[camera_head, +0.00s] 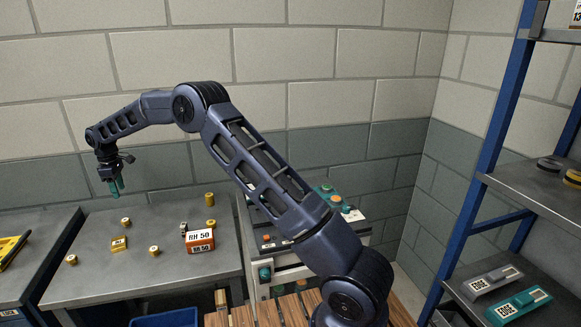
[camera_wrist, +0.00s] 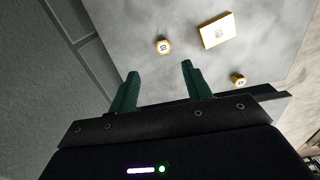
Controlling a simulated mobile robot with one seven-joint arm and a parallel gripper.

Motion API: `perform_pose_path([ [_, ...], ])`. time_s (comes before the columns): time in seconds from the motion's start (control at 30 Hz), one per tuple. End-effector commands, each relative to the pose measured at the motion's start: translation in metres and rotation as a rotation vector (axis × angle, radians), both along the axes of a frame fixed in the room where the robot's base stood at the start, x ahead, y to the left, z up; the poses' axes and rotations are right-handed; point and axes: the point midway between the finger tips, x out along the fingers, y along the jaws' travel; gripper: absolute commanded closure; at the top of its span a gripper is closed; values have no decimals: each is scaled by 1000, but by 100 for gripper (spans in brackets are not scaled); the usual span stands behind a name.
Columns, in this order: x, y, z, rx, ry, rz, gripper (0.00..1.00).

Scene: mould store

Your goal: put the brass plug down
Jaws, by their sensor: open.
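Several small brass pieces stand on the grey metal table (camera_head: 90,285). Round ones are at the back left (camera_head: 125,222), front left (camera_head: 71,260) and middle (camera_head: 154,251); others (camera_head: 210,223) are near the box at the right. I cannot tell which is the task's brass plug. My gripper (camera_head: 115,188) is above the table's back left, pointing down. The wrist view shows its two green fingers (camera_wrist: 158,84) apart with nothing between them. Beyond the fingertips lie one round brass piece (camera_wrist: 163,46), a labelled brass block (camera_wrist: 217,30) and another round piece (camera_wrist: 238,80).
A box marked RH 50 (camera_head: 200,240) stands on the table's right part. A taller brass cylinder (camera_head: 209,199) is at the back right. A machine with buttons (camera_head: 335,200) stands right of the table, and a blue-framed shelf (camera_head: 535,192) farther right. The table's front strip is clear.

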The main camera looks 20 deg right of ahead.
Motion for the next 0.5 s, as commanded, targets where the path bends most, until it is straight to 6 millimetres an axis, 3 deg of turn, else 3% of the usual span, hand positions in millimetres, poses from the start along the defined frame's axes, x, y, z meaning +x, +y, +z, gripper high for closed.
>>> perform_pose_path([
  [0.23,10,-81,74,20,-40,-140,51],
  [0.5,2,-184,146,43,-83,-319,51],
])
